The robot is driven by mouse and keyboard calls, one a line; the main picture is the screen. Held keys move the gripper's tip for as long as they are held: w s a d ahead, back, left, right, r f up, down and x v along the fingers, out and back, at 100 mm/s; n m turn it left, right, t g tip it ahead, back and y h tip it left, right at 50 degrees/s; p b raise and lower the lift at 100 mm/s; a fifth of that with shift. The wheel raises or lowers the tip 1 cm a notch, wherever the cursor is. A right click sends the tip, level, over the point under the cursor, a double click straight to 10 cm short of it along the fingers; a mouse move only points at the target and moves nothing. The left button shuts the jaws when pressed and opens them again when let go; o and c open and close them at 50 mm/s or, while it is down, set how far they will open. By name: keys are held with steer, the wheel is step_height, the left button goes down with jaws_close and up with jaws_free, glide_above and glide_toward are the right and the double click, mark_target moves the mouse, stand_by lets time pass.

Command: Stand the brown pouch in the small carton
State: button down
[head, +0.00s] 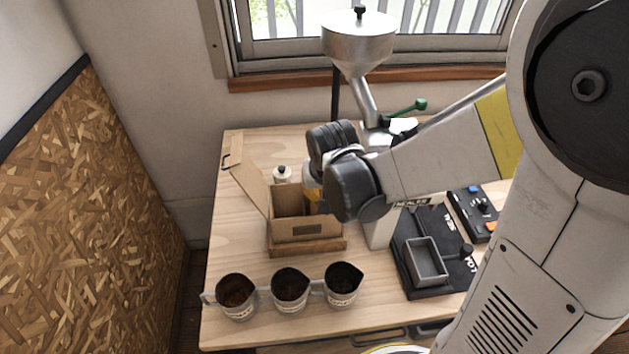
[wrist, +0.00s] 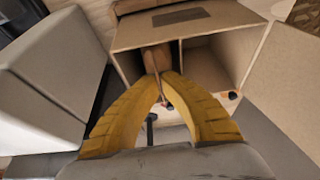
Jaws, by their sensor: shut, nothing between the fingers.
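The small carton (head: 305,230) stands open on the table, with a dark label on its front wall and a raised flap at the left. In the wrist view the carton (wrist: 225,35) shows a divider between two compartments. A brown shape (wrist: 155,58), which looks like the brown pouch, is in the compartment at the left of that view, just beyond my fingertips. Its lower part is hidden by my fingers, so I cannot tell how it stands. My gripper (wrist: 168,76) is shut and empty, its yellow fingertips meeting at the carton opening. In the head view my arm mostly hides it.
Three metal jugs with dark contents (head: 290,289) stand in a row in front of the carton. A white-bodied bottle (head: 282,174) stands behind it. To the right are a grey tray on a black scale (head: 427,262) and a control box (head: 480,210). A funnel-topped machine (head: 358,45) stands behind.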

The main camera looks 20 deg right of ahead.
stand_by(0.3)
steer(key=c, duration=1.2)
jaws_free()
steer(key=shift+r, duration=0.15)
step_height(320, 180, up, 7)
steer(key=p, duration=0.5)
steer(key=shift+p, duration=0.4)
steer(key=s+t+b, duration=0.1)
steer(key=s+b, duration=0.2)
steer(key=s, duration=0.1)
steer(key=s+r+n+b, duration=0.1)
steer(key=s+b, duration=0.2)
steer(key=s, duration=0.2)
steer(key=s+n+t+b, duration=0.1)
steer(key=s+b, duration=0.2)
steer(key=s, duration=0.1)
steer(key=shift+s+r+t+y+b, duration=0.15)
steer(key=shift+s+t+y+b, duration=0.15)
steer(key=shift+s+y+b, duration=0.1)
